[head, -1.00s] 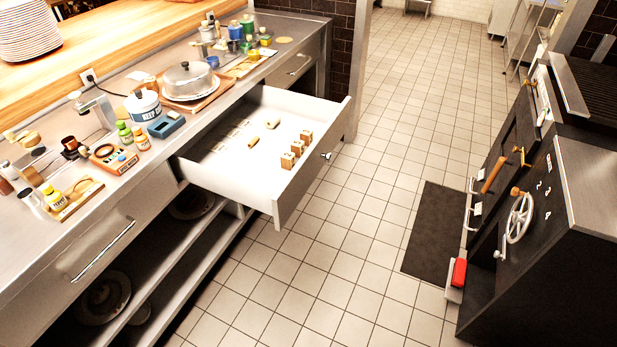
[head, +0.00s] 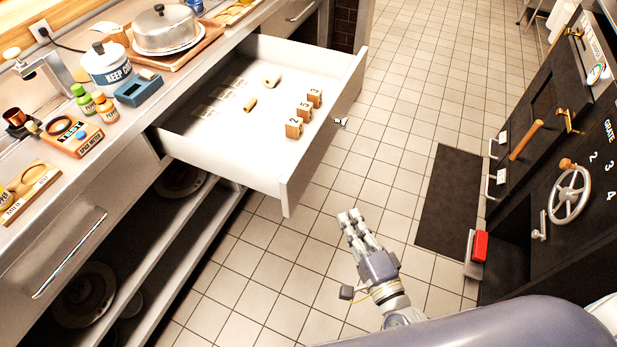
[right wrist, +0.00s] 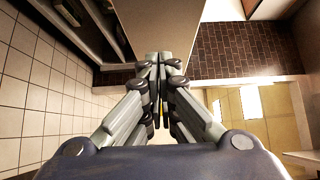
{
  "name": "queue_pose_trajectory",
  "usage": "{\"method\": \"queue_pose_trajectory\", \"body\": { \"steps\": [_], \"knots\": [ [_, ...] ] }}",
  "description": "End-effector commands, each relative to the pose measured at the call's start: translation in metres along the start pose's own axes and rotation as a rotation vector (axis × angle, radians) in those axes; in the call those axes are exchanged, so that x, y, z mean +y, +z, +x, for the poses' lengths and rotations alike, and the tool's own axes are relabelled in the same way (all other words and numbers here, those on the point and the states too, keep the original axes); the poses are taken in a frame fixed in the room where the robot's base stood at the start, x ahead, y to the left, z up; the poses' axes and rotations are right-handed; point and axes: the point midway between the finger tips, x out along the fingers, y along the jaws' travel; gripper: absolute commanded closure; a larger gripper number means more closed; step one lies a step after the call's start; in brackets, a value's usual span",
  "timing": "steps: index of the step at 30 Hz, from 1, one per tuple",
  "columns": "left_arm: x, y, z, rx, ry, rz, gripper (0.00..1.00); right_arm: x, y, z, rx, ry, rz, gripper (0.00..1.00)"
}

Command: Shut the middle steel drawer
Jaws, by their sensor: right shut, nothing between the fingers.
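The middle steel drawer (head: 283,190) stands pulled open from the steel counter in the head view. Its white inside holds several small numbered wooden blocks (head: 293,128) and two small wooden rolls (head: 250,104). A small knob (head: 341,121) sits on its front face. My right gripper (head: 350,215) is shut and empty in front of the drawer, over the floor and apart from the drawer front. In the right wrist view the fingers (right wrist: 159,60) are together, with a pale panel beyond them. My left gripper is not in view.
Open shelves lie below. A black stove with a handwheel (head: 570,193) stands at right. A dark mat (head: 450,205) and clear tiles lie between.

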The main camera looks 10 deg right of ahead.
Motion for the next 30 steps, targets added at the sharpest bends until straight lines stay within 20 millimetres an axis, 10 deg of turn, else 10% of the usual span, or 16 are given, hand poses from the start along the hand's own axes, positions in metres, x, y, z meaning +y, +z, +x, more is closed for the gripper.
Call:
{"method": "queue_pose_trajectory", "body": {
  "steps": [18,30],
  "knots": [
    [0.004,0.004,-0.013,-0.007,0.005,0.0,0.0,-0.003,0.001,0.104,0.0,-0.002,-0.001,1.0],
    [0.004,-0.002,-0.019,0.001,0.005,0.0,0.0,0.0,0.028,0.127,-0.001,0.0,-0.003,1.0]
  ]
}}
